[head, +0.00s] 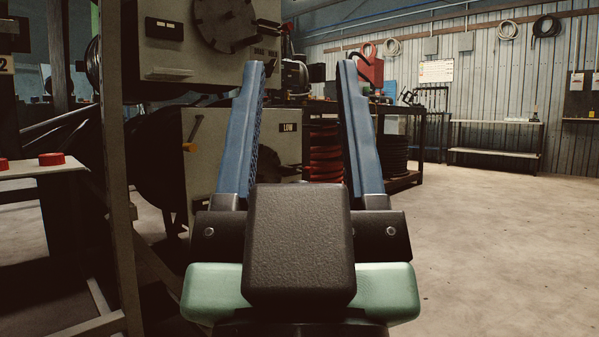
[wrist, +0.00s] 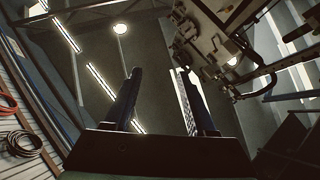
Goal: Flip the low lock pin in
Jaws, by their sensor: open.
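The crimper machine (head: 200,58) stands at the left and centre of the head view, with a round dark disc (head: 224,22) at its top. A "LOW" label (head: 289,127) is on its lower beige panel (head: 225,165). The wrist view shows the open fingers (wrist: 159,70) against the ceiling.
A grey post (head: 115,170) rises close at the left, beside a bench (head: 45,168) with red buttons. Red coils (head: 323,150) and a dark shelf (head: 405,180) stand behind my right finger. The floor (head: 500,240) at the right is clear.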

